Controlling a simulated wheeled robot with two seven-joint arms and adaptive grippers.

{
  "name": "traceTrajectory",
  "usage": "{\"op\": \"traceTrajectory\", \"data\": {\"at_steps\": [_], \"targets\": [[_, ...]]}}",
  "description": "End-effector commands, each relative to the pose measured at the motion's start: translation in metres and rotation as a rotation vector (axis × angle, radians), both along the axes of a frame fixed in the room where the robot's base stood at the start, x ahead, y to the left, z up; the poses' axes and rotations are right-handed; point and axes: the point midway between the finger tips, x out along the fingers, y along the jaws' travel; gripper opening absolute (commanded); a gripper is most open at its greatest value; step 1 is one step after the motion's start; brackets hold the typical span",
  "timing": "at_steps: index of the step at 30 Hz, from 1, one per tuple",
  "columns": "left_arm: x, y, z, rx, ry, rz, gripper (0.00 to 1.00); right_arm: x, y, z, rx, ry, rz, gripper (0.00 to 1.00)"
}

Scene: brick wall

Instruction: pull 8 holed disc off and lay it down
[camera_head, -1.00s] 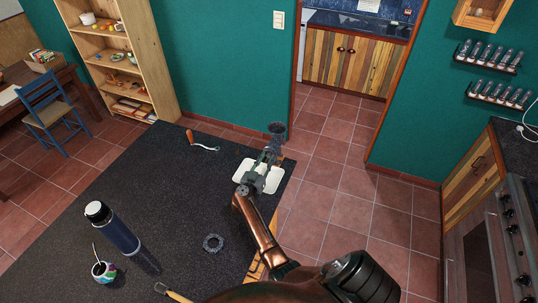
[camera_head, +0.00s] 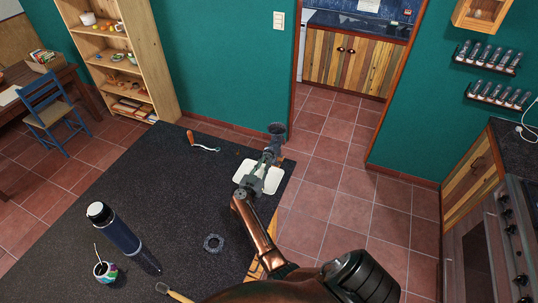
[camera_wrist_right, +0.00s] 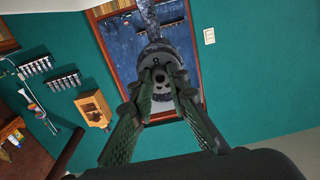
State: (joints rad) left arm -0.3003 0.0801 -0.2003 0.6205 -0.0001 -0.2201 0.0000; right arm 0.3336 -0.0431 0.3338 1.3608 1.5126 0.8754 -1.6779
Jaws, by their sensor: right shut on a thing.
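A dark grey disc (camera_wrist_right: 157,60) marked with an 8 and pierced by holes shows in the right wrist view, just past my fingertips. My right gripper (camera_wrist_right: 161,88) is shut on it, with the green fingers drawn together at its near side. A dark speckled piece (camera_wrist_right: 148,15) extends above the disc; I cannot tell whether the two are joined. In the head view my right gripper (camera_head: 271,150) is over the far right corner of the dark table, with a dark round piece (camera_head: 277,129) at its tip. My left gripper is not in view.
A white tray (camera_head: 245,169) lies below my right gripper. A dark bottle (camera_head: 120,234), a patterned cup (camera_head: 105,271) and a red-handled tool (camera_head: 200,144) are also there. The table's middle is clear.

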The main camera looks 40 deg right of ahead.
Motion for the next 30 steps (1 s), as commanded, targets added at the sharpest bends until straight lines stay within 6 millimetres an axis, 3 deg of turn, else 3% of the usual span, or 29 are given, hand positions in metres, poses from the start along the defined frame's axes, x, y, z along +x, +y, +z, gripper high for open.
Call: {"op": "traceTrajectory", "data": {"at_steps": [18,30], "targets": [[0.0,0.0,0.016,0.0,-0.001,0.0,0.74,-0.009,0.018,0.001,0.001,-0.002,0.0,0.0],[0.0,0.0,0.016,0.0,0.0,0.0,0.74,-0.01,0.019,0.001,0.0,-0.001,0.0,0.0]]}}
